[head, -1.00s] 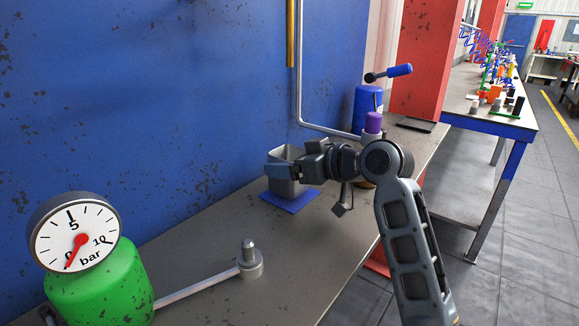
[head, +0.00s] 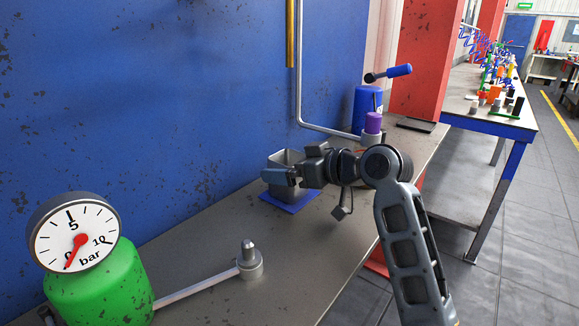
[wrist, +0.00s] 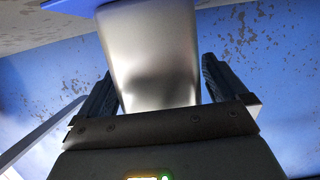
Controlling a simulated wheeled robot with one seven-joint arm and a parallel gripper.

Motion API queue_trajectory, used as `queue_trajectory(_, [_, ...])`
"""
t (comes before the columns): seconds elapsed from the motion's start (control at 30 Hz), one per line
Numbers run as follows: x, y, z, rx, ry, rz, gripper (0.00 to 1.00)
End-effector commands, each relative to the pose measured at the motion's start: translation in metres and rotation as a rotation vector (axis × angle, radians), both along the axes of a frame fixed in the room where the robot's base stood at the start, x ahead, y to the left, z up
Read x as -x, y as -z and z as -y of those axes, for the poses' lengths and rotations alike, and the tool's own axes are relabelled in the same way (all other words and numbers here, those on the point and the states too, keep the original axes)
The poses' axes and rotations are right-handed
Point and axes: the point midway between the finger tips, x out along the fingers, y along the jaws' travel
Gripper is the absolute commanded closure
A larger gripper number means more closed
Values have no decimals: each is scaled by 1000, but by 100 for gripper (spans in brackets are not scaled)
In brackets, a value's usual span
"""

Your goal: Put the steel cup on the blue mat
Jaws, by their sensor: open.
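The steel cup (head: 287,157) is a grey metal cup with an open top. It stands upright on the blue mat (head: 291,207) on the bench, by the blue wall. My gripper (head: 274,177) is level with the cup and partly hides it in the head view. In the wrist view the cup (wrist: 155,50) sits between the two open fingers of my gripper (wrist: 160,85), with a gap seen at the right finger. A piece of the blue mat (wrist: 75,5) shows at the top there.
A green bottle with a pressure gauge (head: 75,238) stands at the front left, beside a metal lever with a round end (head: 250,263). A purple-topped piece (head: 373,123) and a blue canister (head: 367,105) stand behind my arm.

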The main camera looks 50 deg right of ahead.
Motion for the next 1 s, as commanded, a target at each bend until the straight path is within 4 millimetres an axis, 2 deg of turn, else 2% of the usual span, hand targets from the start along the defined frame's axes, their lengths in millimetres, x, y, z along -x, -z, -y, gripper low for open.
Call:
queue_trajectory(0.17, [26, -7, 2, 0, 3, 3, 0])
queue_trajectory(0.4, [74, -23, 4, 1, 4, 2, 0])
queue_trajectory(0.6, [103, -32, 5, 0, 3, 2, 0])
queue_trajectory(0.77, [113, -35, 4, 0, 0, 2, 0])
queue_trajectory(1.0, [114, -36, 4, 0, 0, 1, 0])
